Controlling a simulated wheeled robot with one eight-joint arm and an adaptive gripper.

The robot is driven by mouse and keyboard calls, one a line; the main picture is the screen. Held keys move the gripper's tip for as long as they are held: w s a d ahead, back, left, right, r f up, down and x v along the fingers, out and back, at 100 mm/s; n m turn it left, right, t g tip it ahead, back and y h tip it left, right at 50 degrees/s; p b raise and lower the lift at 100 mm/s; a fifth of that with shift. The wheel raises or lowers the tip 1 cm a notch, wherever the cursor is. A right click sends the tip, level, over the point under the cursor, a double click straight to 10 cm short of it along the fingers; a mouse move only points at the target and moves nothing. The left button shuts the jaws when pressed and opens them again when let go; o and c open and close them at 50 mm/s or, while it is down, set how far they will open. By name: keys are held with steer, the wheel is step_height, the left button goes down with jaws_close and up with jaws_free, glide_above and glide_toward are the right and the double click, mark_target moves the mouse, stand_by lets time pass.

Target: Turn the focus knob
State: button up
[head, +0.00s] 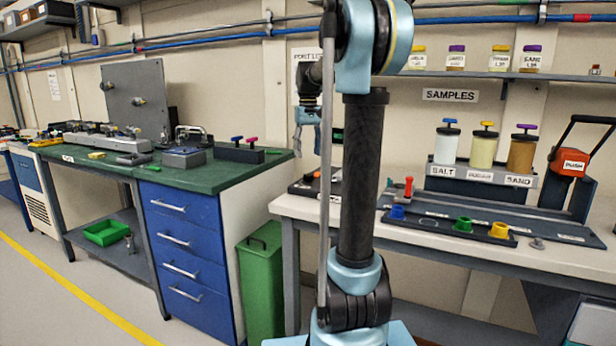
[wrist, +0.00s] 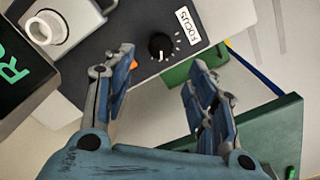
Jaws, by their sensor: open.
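The focus knob (wrist: 160,46) is a small black dial with a white pointer mark, on a dark panel in the wrist view. Tick marks ring it, and a white FOCUS label (wrist: 188,25) sits beside it. My gripper (wrist: 165,75) is open, its two blue-grey fingers spread wide. The knob lies beyond the fingertips, between their lines, and nothing is held. In the head view my gripper (head: 304,128) hangs above the right bench, partly hidden by my arm. I cannot make out the knob in the head view.
In the head view the right bench (head: 560,262) holds sample jars, coloured cups and an orange press (head: 568,163). A green bin (head: 262,285) stands between the benches.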

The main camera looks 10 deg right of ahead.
mark_target(308, 175)
step_height(308, 175, down, 10)
steer(key=shift+r, duration=0.25)
stand_by(0.3)
steer(key=c, duration=1)
